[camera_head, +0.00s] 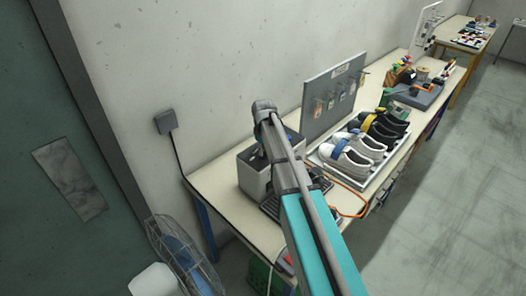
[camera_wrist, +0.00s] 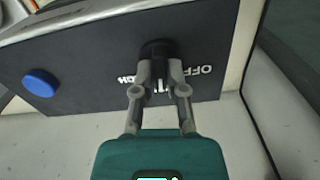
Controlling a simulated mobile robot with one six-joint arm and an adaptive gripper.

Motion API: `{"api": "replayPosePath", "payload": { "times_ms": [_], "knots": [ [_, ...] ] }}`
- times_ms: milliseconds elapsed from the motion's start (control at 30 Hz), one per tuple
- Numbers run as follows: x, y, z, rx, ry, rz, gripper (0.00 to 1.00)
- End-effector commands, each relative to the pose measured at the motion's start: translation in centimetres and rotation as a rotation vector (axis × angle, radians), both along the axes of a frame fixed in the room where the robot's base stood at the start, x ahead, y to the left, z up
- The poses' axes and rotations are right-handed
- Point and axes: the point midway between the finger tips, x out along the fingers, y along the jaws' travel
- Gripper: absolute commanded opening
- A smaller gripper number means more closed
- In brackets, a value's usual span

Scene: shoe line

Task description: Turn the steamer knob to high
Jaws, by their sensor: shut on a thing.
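The steamer (camera_head: 254,172) is a grey box on the near end of the bench, partly hidden behind my arm. In the wrist view its dark front panel (camera_wrist: 110,65) shows upside down, with white lettering including OFF and a partly covered word ending in "GH". The black steamer knob (camera_wrist: 157,50) stands out from this panel. My gripper (camera_wrist: 158,75) is shut on the knob, one finger on each side. The knob's pointer is not clear, so its setting cannot be told. In the head view my arm hides the knob and the fingers.
A blue round button (camera_wrist: 40,82) is on the same panel, apart from my fingers. A white rack of shoes (camera_head: 352,178) and a grey tool board (camera_head: 322,98) stand farther along the bench. A fan (camera_head: 180,255) stands at the near end. Open floor (camera_head: 440,200) lies right.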

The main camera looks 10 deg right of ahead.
Motion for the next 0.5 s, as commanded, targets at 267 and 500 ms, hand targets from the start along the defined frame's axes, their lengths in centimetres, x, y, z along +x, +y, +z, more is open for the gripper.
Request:
{"api": "replayPosePath", "payload": {
  "times_ms": [267, 500],
  "knots": [
    [-0.1, 0.09, -0.02, 0.002, 0.002, -0.211, 0.0],
    [-0.11, 0.07, -0.02, 0.001, 0.002, -0.437, 0.0]
  ]
}}
